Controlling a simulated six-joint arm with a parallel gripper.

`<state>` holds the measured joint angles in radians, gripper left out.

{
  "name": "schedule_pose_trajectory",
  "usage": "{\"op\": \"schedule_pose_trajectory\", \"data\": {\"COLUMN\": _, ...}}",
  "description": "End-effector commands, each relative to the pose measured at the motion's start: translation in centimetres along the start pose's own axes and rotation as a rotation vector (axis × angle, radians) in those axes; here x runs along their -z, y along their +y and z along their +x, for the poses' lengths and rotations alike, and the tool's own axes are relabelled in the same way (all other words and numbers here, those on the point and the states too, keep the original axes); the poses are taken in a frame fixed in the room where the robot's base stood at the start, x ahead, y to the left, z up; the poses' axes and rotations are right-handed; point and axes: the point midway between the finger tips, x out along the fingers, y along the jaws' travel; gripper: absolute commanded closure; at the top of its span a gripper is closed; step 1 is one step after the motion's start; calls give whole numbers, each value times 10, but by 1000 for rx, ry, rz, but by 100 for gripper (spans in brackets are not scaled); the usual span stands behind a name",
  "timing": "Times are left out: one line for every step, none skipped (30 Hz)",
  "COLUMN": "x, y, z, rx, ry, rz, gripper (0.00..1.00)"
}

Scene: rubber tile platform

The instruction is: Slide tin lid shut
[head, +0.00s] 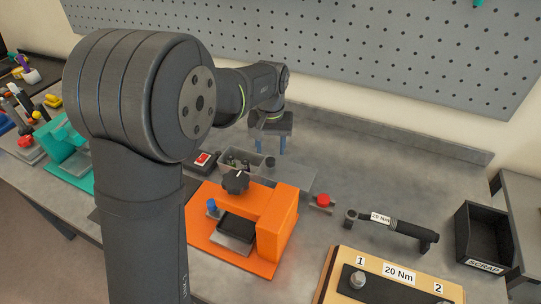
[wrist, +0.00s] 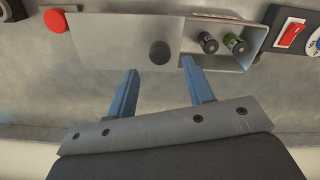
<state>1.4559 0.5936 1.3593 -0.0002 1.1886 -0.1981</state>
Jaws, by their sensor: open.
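The grey tin (head: 240,157) stands on the bench behind the orange fixture. It also shows in the wrist view (wrist: 243,60), with its right part uncovered and two cylindrical cells inside. The flat grey lid (wrist: 105,45) extends out to the left of the tin and carries a dark round knob (wrist: 160,53). The lid also shows in the head view (head: 296,178). My gripper (head: 270,152) is above the bench by the lid. In the wrist view my gripper (wrist: 160,67) is open and empty, its blue fingers on either side of the knob's line. I cannot tell their height over it.
An orange fixture (head: 265,205) with a black knob stands in front of the tin. A red button (head: 323,200) is near the lid's outer end. A red switch (head: 203,158) is left of the tin. A torque wrench (head: 395,228) and scrap bin (head: 483,236) lie right.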

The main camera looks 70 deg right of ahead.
Motion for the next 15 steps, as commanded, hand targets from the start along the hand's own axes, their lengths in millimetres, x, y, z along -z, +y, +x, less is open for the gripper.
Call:
{"op": "schedule_pose_trajectory", "data": {"x": -1, "y": 0, "z": 11, "rx": 1, "ry": -4, "rz": 0, "gripper": 52}}
{"op": "schedule_pose_trajectory", "data": {"x": -1, "y": 0, "z": 15, "rx": 1, "ry": -4, "rz": 0, "gripper": 52}}
{"op": "schedule_pose_trajectory", "data": {"x": -1, "y": 0, "z": 21, "rx": 0, "ry": -3, "rz": 0, "gripper": 52}}
{"op": "schedule_pose_trajectory", "data": {"x": 0, "y": 0, "z": 25, "rx": 0, "ry": -3, "rz": 0, "gripper": 52}}
{"op": "schedule_pose_trajectory", "data": {"x": 0, "y": 0, "z": 28, "rx": 0, "ry": -2, "rz": 0, "gripper": 52}}
{"op": "schedule_pose_trajectory", "data": {"x": 0, "y": 0, "z": 32, "rx": 0, "ry": -2, "rz": 0, "gripper": 52}}
{"op": "schedule_pose_trajectory", "data": {"x": 0, "y": 0, "z": 35, "rx": 0, "ry": -2, "rz": 0, "gripper": 52}}
{"op": "schedule_pose_trajectory", "data": {"x": 0, "y": 0, "z": 37, "rx": 0, "ry": -2, "rz": 0, "gripper": 52}}
{"op": "schedule_pose_trajectory", "data": {"x": 0, "y": 0, "z": 39, "rx": 0, "ry": -1, "rz": 0, "gripper": 52}}
{"op": "schedule_pose_trajectory", "data": {"x": 0, "y": 0, "z": 40, "rx": 0, "ry": -1, "rz": 0, "gripper": 52}}
{"op": "schedule_pose_trajectory", "data": {"x": 0, "y": 0, "z": 41, "rx": 0, "ry": 0, "rz": 0, "gripper": 52}}
{"op": "schedule_pose_trajectory", "data": {"x": 0, "y": 0, "z": 42, "rx": 0, "ry": 0, "rz": 0, "gripper": 52}}
{"op": "schedule_pose_trajectory", "data": {"x": 0, "y": 0, "z": 42, "rx": 0, "ry": 0, "rz": 0, "gripper": 52}}
{"op": "schedule_pose_trajectory", "data": {"x": 0, "y": 0, "z": 42, "rx": 0, "ry": 0, "rz": 0, "gripper": 52}}
{"op": "schedule_pose_trajectory", "data": {"x": 0, "y": 0, "z": 42, "rx": 0, "ry": 0, "rz": 0, "gripper": 52}}
